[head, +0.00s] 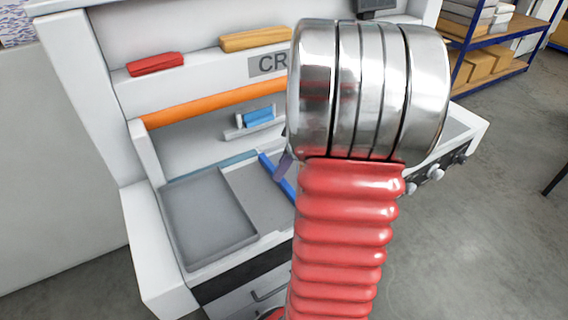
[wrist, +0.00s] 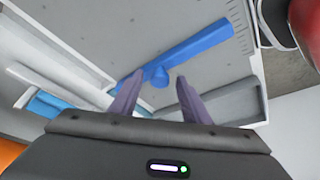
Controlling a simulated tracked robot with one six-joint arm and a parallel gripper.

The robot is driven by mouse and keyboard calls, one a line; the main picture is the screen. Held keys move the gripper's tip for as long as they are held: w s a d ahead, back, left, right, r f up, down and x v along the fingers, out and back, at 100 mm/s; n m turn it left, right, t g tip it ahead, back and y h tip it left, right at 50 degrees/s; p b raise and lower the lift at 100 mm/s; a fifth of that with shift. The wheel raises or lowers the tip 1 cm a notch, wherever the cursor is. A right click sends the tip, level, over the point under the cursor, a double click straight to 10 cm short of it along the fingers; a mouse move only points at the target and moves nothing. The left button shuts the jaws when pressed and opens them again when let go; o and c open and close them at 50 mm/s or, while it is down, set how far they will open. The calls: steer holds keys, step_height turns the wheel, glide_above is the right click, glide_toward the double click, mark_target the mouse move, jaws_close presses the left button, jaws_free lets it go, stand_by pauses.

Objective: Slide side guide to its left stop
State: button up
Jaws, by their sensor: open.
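The side guide is a blue bar with a short round knob. In the wrist view the bar (wrist: 195,48) lies slanted across the grey bed, and its knob (wrist: 155,75) sits near its middle. In the head view part of the bar (head: 266,164) shows left of my arm, which hides the rest. My gripper (wrist: 160,79) has two purple fingers, open and apart, with nothing held. In the wrist view the knob appears between the fingertips; I cannot tell whether they reach down around it. In the head view one purple finger (head: 285,164) shows beside the bar.
A grey tray (head: 207,225) lies left of the guide on the white machine. An orange bar (head: 214,103) crosses above, with a small blue piece (head: 258,117) below it. Red (head: 155,64) and yellow (head: 254,40) pieces sit higher. Tick marks (wrist: 237,22) line one bed edge.

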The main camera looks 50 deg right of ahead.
jaws_close()
stand_by(0.6)
